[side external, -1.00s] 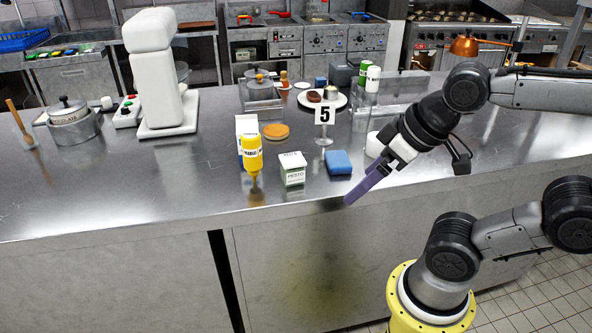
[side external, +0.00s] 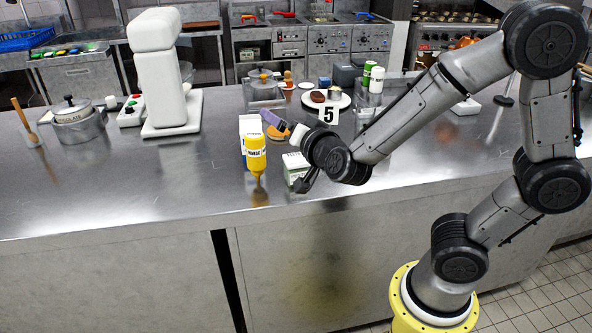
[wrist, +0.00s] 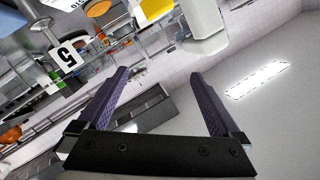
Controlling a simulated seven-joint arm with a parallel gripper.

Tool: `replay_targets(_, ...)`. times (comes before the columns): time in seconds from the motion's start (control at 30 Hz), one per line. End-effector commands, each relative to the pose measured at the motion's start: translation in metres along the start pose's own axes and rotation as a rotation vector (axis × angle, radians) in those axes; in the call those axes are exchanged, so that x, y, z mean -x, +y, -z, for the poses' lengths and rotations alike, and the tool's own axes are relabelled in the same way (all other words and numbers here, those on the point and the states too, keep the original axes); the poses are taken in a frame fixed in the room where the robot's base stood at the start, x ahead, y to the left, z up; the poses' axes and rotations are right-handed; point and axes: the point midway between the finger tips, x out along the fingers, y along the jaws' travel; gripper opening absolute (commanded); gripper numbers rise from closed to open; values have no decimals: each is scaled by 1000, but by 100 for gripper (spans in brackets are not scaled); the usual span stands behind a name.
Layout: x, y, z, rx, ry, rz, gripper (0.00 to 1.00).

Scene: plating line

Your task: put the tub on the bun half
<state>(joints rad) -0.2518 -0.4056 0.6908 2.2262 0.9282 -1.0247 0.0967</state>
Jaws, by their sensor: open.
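The bun half (side external: 278,137) is a flat orange-brown disc on the steel counter, partly covered by my gripper in the side view. It also shows as an orange disc at the top of the wrist view (wrist: 98,8). My gripper (side external: 271,119) is open with purple fingers, level with the bun half in the side view; whether it is above it is unclear. The wrist view shows nothing between its fingers (wrist: 158,76). I cannot identify the tub for sure: a white round thing near the gripper earlier is now hidden behind my arm.
A yellow mustard bottle (side external: 256,155) stands before a white carton (side external: 248,126), beside the pesto box (side external: 296,166). A number 5 sign (side external: 328,114) stands in front of a white plate (side external: 342,102) with food. The white mixer (side external: 158,80) stands left. The front left counter is clear.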

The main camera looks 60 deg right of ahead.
Motion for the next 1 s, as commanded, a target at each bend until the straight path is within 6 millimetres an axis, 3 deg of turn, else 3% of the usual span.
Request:
replay_targets(0.03,-1,16,-16,35,37,-49,100)
replay_targets(0.2,16,70,-51,227,203,-180,100)
replay_targets(0.4,47,116,-102,507,221,-203,100)
replay_targets(0.5,54,123,-120,579,180,-170,100)
replay_targets(0.63,53,119,-123,581,173,-156,100)
replay_targets(1.0,14,123,-114,576,174,-161,100)
